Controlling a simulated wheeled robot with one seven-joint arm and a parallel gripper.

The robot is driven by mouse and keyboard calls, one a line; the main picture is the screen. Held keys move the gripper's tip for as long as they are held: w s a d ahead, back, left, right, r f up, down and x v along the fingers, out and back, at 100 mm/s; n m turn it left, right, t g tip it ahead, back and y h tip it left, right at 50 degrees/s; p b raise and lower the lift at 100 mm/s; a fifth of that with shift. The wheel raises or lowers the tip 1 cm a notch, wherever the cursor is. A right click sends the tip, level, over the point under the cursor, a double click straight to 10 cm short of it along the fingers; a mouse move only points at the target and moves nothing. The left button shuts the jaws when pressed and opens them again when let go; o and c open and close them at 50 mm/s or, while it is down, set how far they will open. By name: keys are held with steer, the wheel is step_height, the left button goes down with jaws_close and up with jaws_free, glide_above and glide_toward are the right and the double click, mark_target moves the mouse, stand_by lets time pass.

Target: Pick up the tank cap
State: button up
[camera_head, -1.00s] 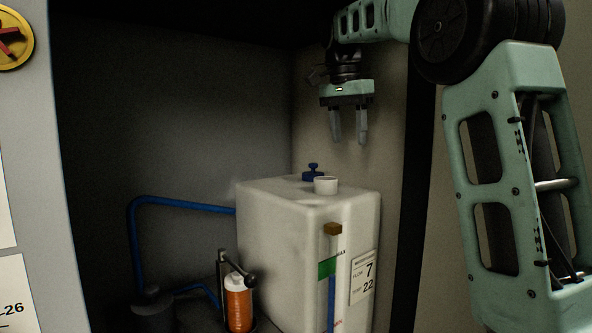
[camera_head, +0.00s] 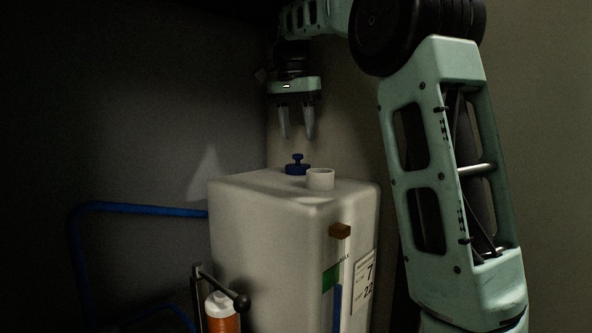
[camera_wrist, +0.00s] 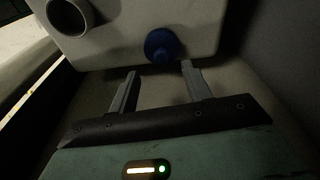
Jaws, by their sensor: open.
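The blue tank cap (camera_head: 297,165) with a knob on top sits on the top of the white tank (camera_head: 265,240), behind the open white filler neck (camera_head: 320,179). In the wrist view the blue cap (camera_wrist: 162,46) lies beyond the fingertips, between their lines, and the neck (camera_wrist: 70,16) is at upper left. My gripper (camera_head: 297,136) is open and empty, pointing down above the cap with a gap between them. Its two fingers also show in the wrist view (camera_wrist: 160,72), apart from the cap.
An orange and white bottle (camera_head: 222,312) with a dark lever (camera_head: 225,288) stands at the front left. Walls stand close behind and right of the tank.

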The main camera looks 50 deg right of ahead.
mark_target(298, 164)
steer(key=f+b, duration=0.2)
steer(key=f, duration=0.1)
steer(key=f+b, duration=0.1)
steer(key=f, duration=0.1)
steer(key=shift+w+d+b, duration=0.25)
steer(key=shift+b, duration=0.1)
steer(key=shift+r, duration=0.1)
steer(key=c, duration=1.1)
steer(key=shift+o, duration=0.2)
